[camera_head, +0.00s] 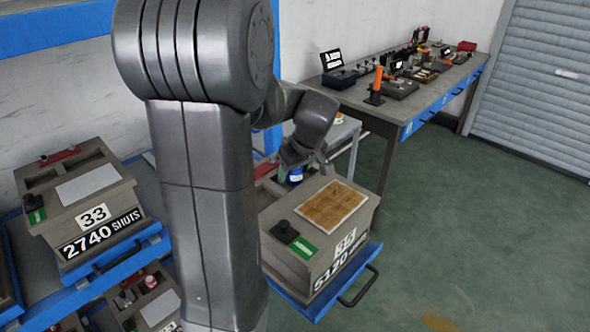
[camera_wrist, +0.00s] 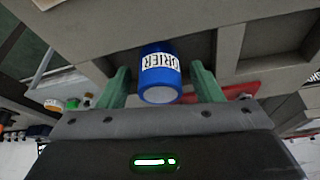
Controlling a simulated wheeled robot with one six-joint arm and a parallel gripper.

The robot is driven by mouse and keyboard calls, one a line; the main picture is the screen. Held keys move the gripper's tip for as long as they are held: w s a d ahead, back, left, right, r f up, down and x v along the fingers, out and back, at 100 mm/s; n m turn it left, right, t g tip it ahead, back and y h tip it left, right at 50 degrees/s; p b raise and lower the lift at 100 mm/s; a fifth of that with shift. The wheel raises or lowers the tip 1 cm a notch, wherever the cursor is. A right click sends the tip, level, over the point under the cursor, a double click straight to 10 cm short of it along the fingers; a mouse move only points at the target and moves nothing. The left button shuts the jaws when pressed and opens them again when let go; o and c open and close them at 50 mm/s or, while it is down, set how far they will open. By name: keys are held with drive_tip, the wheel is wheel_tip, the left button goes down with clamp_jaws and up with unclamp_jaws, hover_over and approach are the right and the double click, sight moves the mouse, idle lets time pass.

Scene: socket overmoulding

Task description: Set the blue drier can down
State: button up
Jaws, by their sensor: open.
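The blue drier can (camera_wrist: 158,82), with a white label reading DRIER, stands between the two green fingers of my gripper (camera_wrist: 160,88) in the wrist view. Gaps show on both sides of it, so the fingers are open and apart from it. In the head view the can (camera_head: 295,175) shows as a small blue patch below my gripper (camera_head: 298,165), at the back of the grey mould box (camera_head: 290,262) marked 5120. The can's base is hidden in the head view.
The mould box sits on a blue pull-out shelf (camera_head: 312,305) and has a tan panel (camera_head: 331,206) on top. Another box (camera_head: 80,200) marked 33 and 2740 shots stands at the left. A workbench (camera_head: 405,100) with tools stands at the back. The green floor at right is clear.

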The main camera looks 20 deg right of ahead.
drive_tip(key=shift+r, duration=0.25)
drive_tip(key=v, duration=1.1)
drive_tip(key=shift+s+r, duration=0.15)
drive_tip(key=shift+r, duration=0.25)
drive_tip(key=shift+d, duration=0.1)
idle(0.4)
